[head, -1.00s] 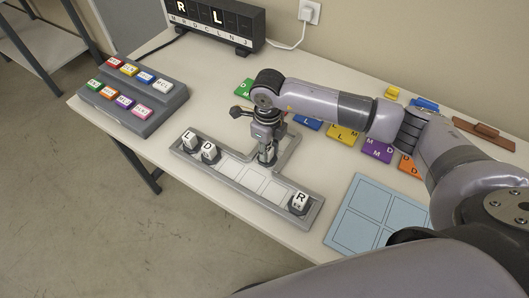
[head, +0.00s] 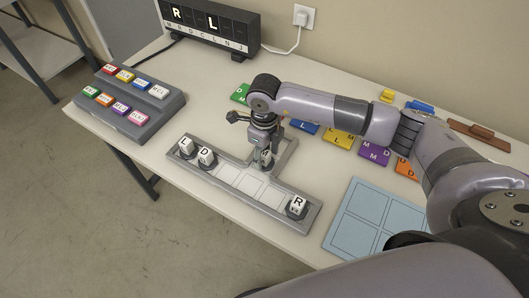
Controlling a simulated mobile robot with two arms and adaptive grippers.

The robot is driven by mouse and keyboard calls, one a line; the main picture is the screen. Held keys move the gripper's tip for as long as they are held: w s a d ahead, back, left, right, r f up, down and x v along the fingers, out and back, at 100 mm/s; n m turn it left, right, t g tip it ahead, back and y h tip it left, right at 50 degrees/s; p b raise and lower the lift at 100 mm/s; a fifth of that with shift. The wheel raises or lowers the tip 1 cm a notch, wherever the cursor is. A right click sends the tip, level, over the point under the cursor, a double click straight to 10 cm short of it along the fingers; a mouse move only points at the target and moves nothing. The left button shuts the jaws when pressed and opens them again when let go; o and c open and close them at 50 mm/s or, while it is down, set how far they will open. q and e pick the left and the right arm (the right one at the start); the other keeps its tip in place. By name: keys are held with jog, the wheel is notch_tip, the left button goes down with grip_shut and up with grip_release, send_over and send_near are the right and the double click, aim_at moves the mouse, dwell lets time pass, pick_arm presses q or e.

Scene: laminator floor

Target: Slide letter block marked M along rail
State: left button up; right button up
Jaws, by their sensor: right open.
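The grey rail (head: 225,187) lies on the table and has a side branch (head: 284,152) at its back. A white letter block (head: 265,159) stands where the branch meets the rail, partly hidden by my right gripper (head: 264,148); I cannot read its letter for sure. The right gripper points down over this block and is open, its fingers close around the block's top. White blocks L (head: 186,147) and D (head: 206,156) sit at the rail's left end, and block R (head: 297,206) at its right end. My left gripper is not in view.
A grey key panel (head: 128,105) stands at the left, and a black letter display (head: 212,27) at the back. Coloured lettered tiles (head: 340,139) lie behind the rail, partly under my arm. A light-blue grid mat (head: 372,215) lies to the right. The table front is near the rail.

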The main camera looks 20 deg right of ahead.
aim_at(265, 152)
notch_tip(265, 152, up, 12)
dwell(0.4)
